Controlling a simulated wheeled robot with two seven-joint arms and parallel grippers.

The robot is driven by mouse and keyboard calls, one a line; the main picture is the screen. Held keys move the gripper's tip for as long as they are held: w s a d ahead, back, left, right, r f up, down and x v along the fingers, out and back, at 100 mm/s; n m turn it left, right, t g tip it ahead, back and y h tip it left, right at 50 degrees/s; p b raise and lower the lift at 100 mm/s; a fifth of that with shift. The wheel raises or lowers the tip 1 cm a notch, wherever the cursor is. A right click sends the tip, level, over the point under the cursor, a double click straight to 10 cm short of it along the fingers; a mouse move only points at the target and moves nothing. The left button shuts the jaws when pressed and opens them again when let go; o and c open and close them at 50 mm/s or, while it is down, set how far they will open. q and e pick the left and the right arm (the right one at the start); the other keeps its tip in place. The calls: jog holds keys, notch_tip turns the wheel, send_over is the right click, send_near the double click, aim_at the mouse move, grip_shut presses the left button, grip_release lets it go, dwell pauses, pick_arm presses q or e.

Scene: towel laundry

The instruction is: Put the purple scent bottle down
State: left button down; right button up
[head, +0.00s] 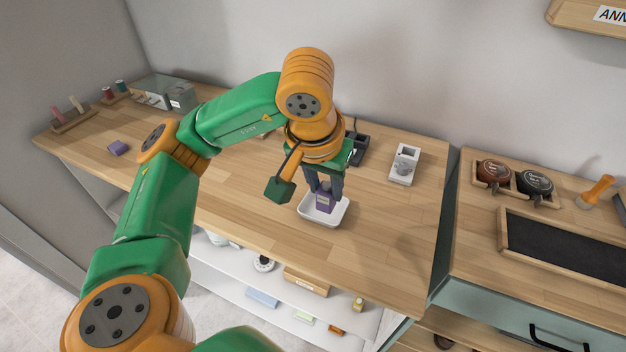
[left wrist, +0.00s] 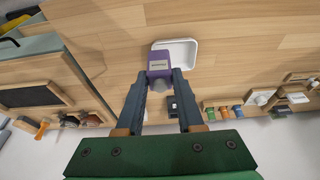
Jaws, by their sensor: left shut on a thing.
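The purple scent bottle (head: 325,201) is held upright between the fingers of my left gripper (head: 324,184), over the white tray (head: 309,218) on the wooden counter. In the left wrist view the bottle (left wrist: 159,62) shows between the fingertips of the gripper (left wrist: 159,75), in front of one end of the white tray (left wrist: 189,52). I cannot tell whether the bottle's base touches the tray. My right gripper is not in view.
A white holder with a grey item (head: 404,165) stands right of the tray, and a dark block (head: 359,145) behind the gripper. A small purple block (head: 117,148) lies at the left. The counter (head: 250,215) around the tray is mostly clear; its front edge drops to shelves.

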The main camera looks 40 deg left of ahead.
pick_arm(q)
jog(key=w+a+f+p, duration=0.1)
jog(key=w+f, duration=0.1)
jog(key=f, duration=0.1)
jog(key=w+a+f+p, duration=0.1)
jog(key=w+a+f, duration=0.1)
jog(key=f, duration=0.1)
jog(key=w+a+f+p, duration=0.1)
jog(key=w+f, duration=0.1)
jog(key=f, duration=0.1)
jog(key=shift+a+f+p, duration=0.3)
jog(key=shift+f+p, duration=0.1)
jog(key=shift+f, duration=0.2)
jog(key=shift+f+b, duration=0.2)
jog(key=shift+b, duration=0.15)
jog(key=c, duration=0.5)
grip_release()
jog(key=shift+r, duration=0.1)
jog(key=shift+c, duration=0.2)
